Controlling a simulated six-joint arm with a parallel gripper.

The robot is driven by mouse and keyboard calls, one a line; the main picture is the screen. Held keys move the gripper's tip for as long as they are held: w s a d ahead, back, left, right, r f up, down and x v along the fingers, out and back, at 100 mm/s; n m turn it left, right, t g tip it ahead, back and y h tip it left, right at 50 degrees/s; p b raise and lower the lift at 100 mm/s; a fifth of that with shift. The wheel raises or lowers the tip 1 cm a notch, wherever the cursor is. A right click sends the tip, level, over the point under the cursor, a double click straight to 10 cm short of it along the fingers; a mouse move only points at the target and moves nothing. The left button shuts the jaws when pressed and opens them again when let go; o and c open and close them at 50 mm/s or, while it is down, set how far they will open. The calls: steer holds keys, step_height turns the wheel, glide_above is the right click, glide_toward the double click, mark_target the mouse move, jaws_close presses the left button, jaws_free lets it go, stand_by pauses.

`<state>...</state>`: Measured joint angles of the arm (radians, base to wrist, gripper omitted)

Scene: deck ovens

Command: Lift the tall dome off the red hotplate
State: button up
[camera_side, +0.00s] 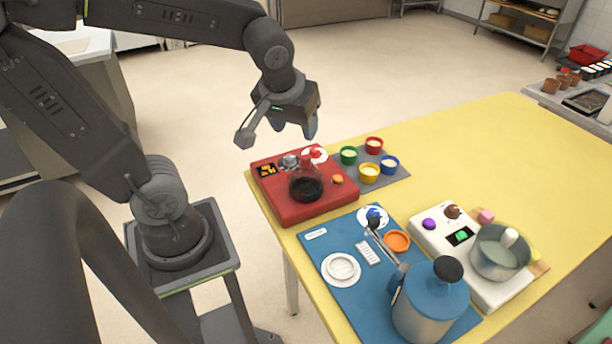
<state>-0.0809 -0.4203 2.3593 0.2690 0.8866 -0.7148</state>
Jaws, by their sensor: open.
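The red hotplate (330,205) lies on the near left part of the yellow table. A tall, see-through dome (304,172) stands upright on it over a round black area. A red knob shows at the dome's top, in front of a white disc, and I cannot tell clearly which of them it belongs to. My gripper (309,133) hangs in the air above the back of the hotplate, fingers pointing down. It is open and empty, and appears apart from the dome.
A grey mat with red, green, yellow (369,172) and blue cups lies right of the hotplate. In front are a blue board (325,254) with a blue canister (430,302), and a white appliance bearing a grey pot (499,252). The table's far right is clear.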

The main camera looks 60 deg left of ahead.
mark_target(306, 157)
steer(key=shift+n+y, duration=0.3)
steer(key=shift+n, duration=0.4)
steer(key=x, duration=0.6)
steer(key=a+x, duration=0.1)
steer(key=x, duration=0.3)
steer(key=shift+w+r, duration=0.1)
steer(key=shift+r, duration=0.1)
steer(key=shift+x, duration=2.5)
steer(key=shift+c, duration=0.5)
steer(key=c, duration=0.8)
